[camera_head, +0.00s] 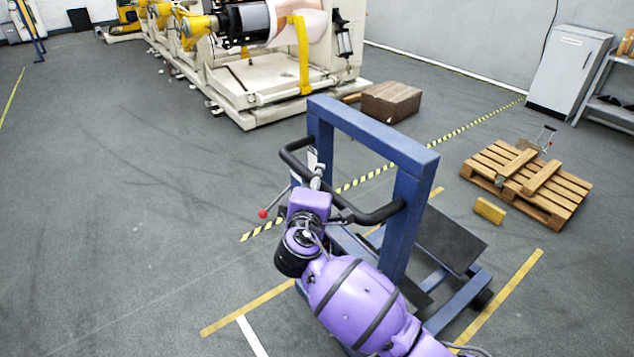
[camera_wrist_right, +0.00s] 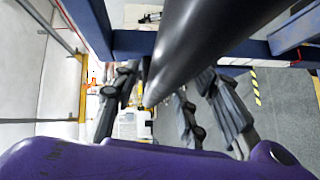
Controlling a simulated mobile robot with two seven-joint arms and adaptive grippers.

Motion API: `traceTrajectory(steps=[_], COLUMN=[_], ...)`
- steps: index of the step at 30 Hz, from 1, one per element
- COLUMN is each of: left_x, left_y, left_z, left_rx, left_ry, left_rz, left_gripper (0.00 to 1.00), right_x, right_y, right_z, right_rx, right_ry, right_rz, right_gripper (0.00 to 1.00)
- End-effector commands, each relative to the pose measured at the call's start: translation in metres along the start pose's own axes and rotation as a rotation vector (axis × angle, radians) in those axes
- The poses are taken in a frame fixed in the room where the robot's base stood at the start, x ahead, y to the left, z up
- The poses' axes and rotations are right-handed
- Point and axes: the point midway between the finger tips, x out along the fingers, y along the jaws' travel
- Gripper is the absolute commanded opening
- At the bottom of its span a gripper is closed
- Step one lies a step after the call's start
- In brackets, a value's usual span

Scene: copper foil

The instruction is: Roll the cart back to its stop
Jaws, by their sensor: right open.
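The cart (camera_head: 372,134) is a blue frame with a low platform and wheels, standing on the grey floor. Its black handle (camera_head: 378,214) is a bent tube on the side facing left. My purple right arm reaches up over the cart's near side, and my right gripper (camera_head: 316,181) is at the handle. In the right wrist view the gripper (camera_wrist_right: 168,92) is open, with a thick black tube (camera_wrist_right: 205,38) passing close in front of and between its fingers. Whether it touches them I cannot tell. My left gripper is out of view. No distinct stop is recognisable.
Yellow floor lines (camera_head: 500,297) flank the cart, and a short white line (camera_head: 251,336) lies at lower left. A wooden pallet (camera_head: 540,185) and yellow block (camera_head: 489,210) lie right. A large machine (camera_head: 270,85) and brown box (camera_head: 391,102) stand behind. The floor left is clear.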

Motion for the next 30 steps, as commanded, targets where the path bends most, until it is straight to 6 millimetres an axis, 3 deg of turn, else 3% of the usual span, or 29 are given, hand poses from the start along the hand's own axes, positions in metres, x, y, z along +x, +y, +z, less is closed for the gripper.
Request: traceTrajectory(steps=[4,13,24,30], left_x=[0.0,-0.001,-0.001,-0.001], left_y=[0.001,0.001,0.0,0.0], left_z=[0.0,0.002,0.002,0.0], left_rx=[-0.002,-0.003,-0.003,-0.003], left_ry=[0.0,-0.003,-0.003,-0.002], left_rz=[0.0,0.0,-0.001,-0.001], left_gripper=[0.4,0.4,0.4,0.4], right_x=[0.0,0.0,0.002,0.022], right_y=[0.0,0.0,0.001,0.009], right_z=[0.0,0.0,0.003,0.024], right_rx=[0.0,0.0,0.001,0.001], right_ry=[0.0,0.0,0.0,-0.007], right_rz=[0.0,0.001,0.001,0.005], right_gripper=[0.39,0.0,0.0,0.0])
